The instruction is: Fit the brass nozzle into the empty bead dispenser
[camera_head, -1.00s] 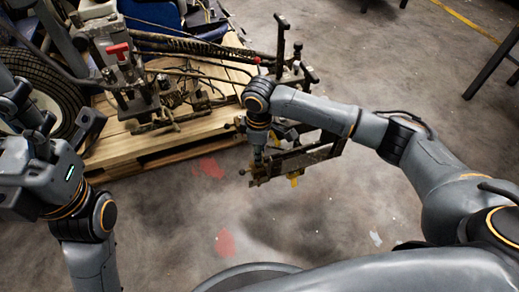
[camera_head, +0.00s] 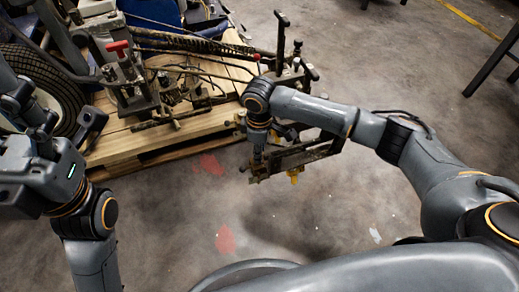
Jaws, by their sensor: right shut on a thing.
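My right gripper (camera_head: 258,158) points down at the left end of a dark metal frame (camera_head: 310,153) on the striper's near right side. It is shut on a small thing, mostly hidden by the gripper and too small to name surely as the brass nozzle. A yellow fitting (camera_head: 294,177) hangs under the frame to the right of the gripper. I cannot tell which fitting is the empty bead dispenser, or whether the held thing touches it. My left gripper (camera_head: 58,128) is at the far left, away from the frame; its finger opening is unclear.
The line striper, with hoses and a red-handled part (camera_head: 118,48), stands on a wooden pallet (camera_head: 150,148). A tyre (camera_head: 55,85) is at the left. The concrete floor in front is open, with red paint patches (camera_head: 225,238). Dark metal legs (camera_head: 492,65) stand at the right.

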